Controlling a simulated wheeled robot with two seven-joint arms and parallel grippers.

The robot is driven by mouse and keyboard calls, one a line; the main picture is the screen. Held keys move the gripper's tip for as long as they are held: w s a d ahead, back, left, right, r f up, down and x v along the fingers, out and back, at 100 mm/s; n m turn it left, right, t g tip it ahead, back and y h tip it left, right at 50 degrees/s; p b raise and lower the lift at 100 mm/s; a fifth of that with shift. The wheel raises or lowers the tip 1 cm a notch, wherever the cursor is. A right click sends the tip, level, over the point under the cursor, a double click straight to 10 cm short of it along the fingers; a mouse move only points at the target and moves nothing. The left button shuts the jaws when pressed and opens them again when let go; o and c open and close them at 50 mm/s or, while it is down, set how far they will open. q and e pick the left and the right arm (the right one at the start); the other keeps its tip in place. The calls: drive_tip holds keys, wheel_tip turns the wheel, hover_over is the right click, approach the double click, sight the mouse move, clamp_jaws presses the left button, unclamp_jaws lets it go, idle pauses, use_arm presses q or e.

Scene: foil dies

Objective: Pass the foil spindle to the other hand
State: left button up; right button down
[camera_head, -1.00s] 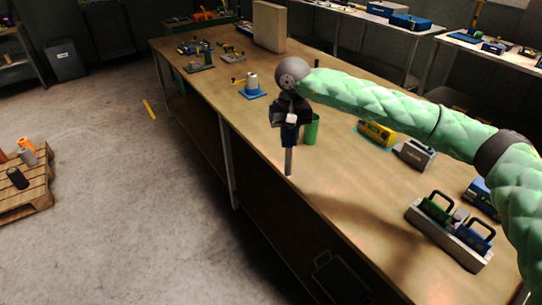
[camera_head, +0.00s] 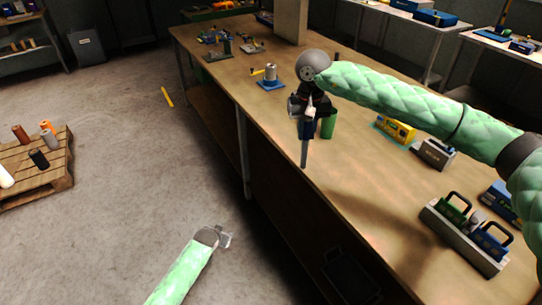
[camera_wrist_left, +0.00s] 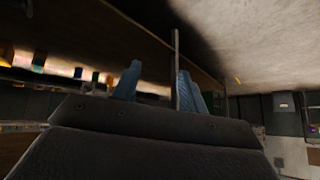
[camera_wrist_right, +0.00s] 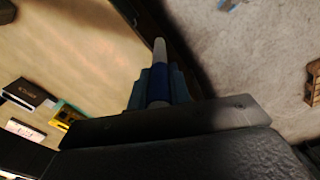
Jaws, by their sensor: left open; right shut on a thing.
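The foil spindle (camera_head: 304,153) is a grey rod with a blue section. It hangs upright from my right gripper (camera_head: 308,118), over the front edge side of the workbench in the head view. In the right wrist view the spindle's pale end (camera_wrist_right: 159,52) and blue collar stand out between the shut fingers (camera_wrist_right: 157,85). My left gripper (camera_head: 225,237) is in the lower middle of the head view, over the floor, apart from and below the spindle. In the left wrist view its blue fingers (camera_wrist_left: 158,82) stand apart, with no spindle clearly held between them.
On the workbench (camera_head: 350,178) a green cylinder (camera_head: 328,125) stands close behind the spindle. A yellow box (camera_head: 396,129), a grey box (camera_head: 435,152) and a tray (camera_head: 460,242) with handled dies lie to the right. A pallet (camera_head: 40,185) stands left. Floor between is clear.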

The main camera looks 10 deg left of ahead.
use_arm(q)
drive_tip(key=w+d+r+m+t+h, duration=0.1)
drive_tip(key=w+d+r+h, duration=0.15)
drive_tip(key=r, duration=0.65)
drive_tip(key=w+d+r+t+h, duration=0.1)
drive_tip(key=w+d+r, duration=0.2)
drive_tip(key=r, duration=0.5)
drive_tip(key=w+d+r+m+t+h, duration=0.1)
drive_tip(key=w+d+r+h, duration=0.15)
drive_tip(key=r, duration=0.65)
drive_tip(key=m+g+h, duration=0.1)
drive_tip(key=m+h, duration=0.5)
drive_tip(key=h, duration=0.2)
approach(303, 145)
drive_tip(key=x, duration=1.1)
drive_tip(key=shift+d+r, duration=0.15)
